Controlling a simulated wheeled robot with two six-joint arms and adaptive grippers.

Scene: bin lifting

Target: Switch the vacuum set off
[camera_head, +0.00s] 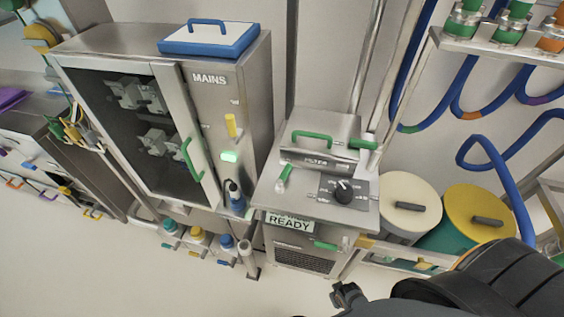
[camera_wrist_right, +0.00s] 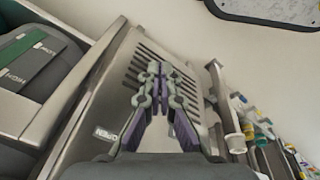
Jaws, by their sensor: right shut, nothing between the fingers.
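A steel unit (camera_head: 268,190) stands in the middle of the head view, with a lit "READY" sign (camera_head: 290,223) on its front. A black rotary knob (camera_head: 343,193) sits on a dark dial plate on its top. No label naming it a vacuum set is legible. My right gripper (camera_head: 346,295) shows at the bottom of the head view, below and in front of this unit. In the right wrist view my right gripper (camera_wrist_right: 158,70) is shut and empty before a slotted steel panel (camera_wrist_right: 120,82); contact cannot be told. My left gripper is out of view.
A steel "MAINS" cabinet (camera_head: 255,95) with a yellow lever (camera_head: 231,125) and a glowing green light (camera_head: 230,156) stands left of the unit. White-lidded (camera_head: 405,190) and yellow-lidded (camera_head: 470,208) drums stand right. Blue hoses (camera_head: 505,180) hang there. The floor (camera_head: 120,270) at lower left is clear.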

